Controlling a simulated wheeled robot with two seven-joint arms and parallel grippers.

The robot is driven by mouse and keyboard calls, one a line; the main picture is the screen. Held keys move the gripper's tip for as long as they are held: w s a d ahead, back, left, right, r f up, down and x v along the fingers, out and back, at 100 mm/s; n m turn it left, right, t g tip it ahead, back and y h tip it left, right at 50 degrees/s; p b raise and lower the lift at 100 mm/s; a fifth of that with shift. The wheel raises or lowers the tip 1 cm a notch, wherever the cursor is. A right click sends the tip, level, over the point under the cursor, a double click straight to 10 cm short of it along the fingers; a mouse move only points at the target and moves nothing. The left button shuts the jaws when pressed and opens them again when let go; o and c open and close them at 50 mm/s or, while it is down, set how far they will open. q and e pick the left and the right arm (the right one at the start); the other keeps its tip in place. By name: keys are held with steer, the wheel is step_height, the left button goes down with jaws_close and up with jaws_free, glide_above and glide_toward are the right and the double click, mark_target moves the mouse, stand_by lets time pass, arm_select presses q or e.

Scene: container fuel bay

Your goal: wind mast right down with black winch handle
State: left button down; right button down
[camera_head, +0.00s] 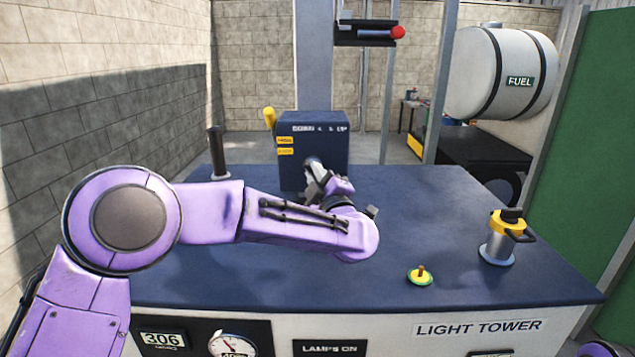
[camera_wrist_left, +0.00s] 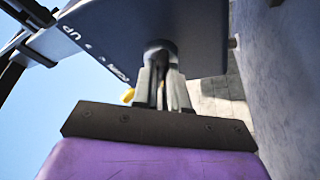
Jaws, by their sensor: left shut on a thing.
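The dark blue winch box (camera_head: 325,135) stands at the back of the deck, with a yellow handle (camera_head: 269,117) at its left side. The grey mast column (camera_head: 313,55) rises behind it. My left gripper (camera_head: 313,172) is at the box's front face, shut on a dark cylindrical grip, which I take for the black winch handle. In the left wrist view the fingers (camera_wrist_left: 163,85) close around this dark grip (camera_wrist_left: 160,47). The handle's crank is mostly hidden behind the gripper. My right gripper is not in view.
A black upright lever (camera_head: 216,152) stands left of the box. A green-and-yellow knob (camera_head: 420,276) and a yellow-topped metal fitting (camera_head: 499,240) are on the right of the blue deck (camera_head: 450,215). A red-ended bracket (camera_head: 370,33) hangs above; a fuel tank (camera_head: 475,70) is behind.

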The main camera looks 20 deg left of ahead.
arm_select(q)
steer(key=shift+d+r+n+g+h+b, duration=0.15)
steer(key=shift+n+g+b, duration=0.4)
steer(key=shift+n, duration=1.15)
steer(key=shift+r+n+g+h+b, duration=0.2)
steer(key=shift+n+g, duration=0.55)
steer(key=shift+n, duration=0.95)
steer(key=c, duration=1.2)
jaws_free()
steer(key=shift+w, duration=0.15)
steer(key=shift+o, duration=0.2)
steer(key=b+v, duration=0.2)
steer(key=v, duration=0.8)
steer(key=shift+s+d+b, duration=0.2)
steer(key=shift+b, duration=0.1)
